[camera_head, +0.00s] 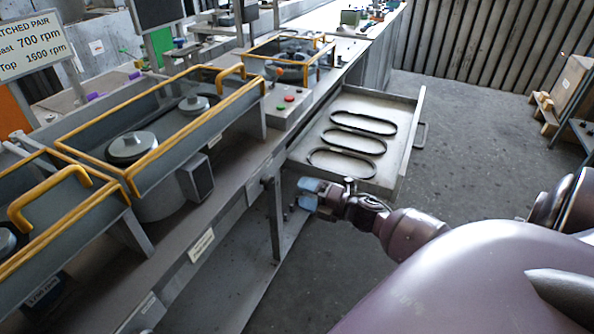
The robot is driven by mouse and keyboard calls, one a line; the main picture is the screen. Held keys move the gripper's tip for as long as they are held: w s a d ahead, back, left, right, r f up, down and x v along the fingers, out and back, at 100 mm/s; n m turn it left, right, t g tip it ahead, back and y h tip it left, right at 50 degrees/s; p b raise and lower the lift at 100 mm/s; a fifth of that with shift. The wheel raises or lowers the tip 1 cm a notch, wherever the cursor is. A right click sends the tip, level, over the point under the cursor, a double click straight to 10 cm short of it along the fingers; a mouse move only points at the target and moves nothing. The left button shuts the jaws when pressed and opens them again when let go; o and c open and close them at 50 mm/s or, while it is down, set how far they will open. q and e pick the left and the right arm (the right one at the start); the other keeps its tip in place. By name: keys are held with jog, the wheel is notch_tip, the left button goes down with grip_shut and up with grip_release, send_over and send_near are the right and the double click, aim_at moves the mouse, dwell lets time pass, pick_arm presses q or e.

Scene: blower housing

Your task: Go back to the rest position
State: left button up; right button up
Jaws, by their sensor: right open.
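My right gripper (309,194) reaches in from the lower right and is open, with two bluish fingertips apart. It is beside the near corner of an open drawer (401,162) and appears empty. The gap to the drawer wall is hard to judge. Three dark oval belts (346,163) lie in a row on the drawer floor. My left gripper does not show.
A long grey bench (176,247) runs along the left with yellow-railed guards (158,153) over pulleys (131,147). A control box (285,101) with buttons stands by the drawer. Open concrete floor (468,130) lies right of the drawer. A wooden pallet (545,112) stands far right.

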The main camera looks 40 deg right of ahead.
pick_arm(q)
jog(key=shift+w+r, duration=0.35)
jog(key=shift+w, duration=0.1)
